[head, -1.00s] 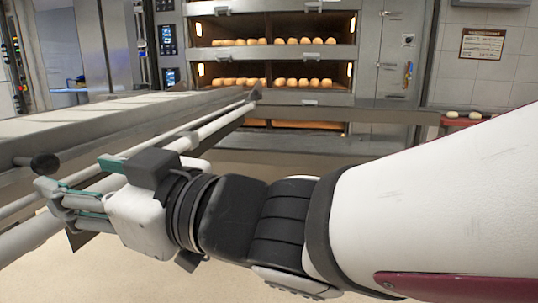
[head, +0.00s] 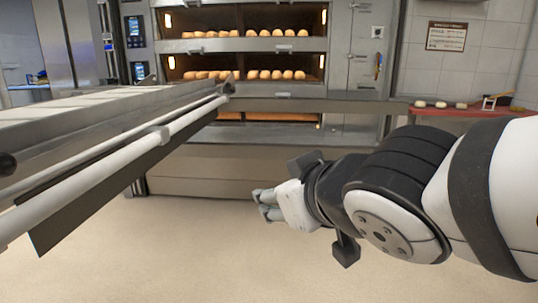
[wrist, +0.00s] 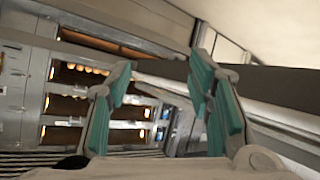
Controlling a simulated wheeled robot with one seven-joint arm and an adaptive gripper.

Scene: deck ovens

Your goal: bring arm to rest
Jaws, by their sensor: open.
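My gripper (head: 262,205) is in the middle of the head view, over the pale floor and in front of the lower part of the deck oven. Its fingers point left and it holds nothing. In the wrist view my gripper (wrist: 160,95) shows two fingers with green pads, spread well apart with nothing between them. My arm comes in from the right and is bent.
The deck oven (head: 245,92) holds rows of bread behind lit openings. A long loader with a white rail (head: 120,160) stands at the left, apart from my gripper. A red counter (head: 450,112) with dough pieces is at the back right. The floor (head: 150,260) is clear.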

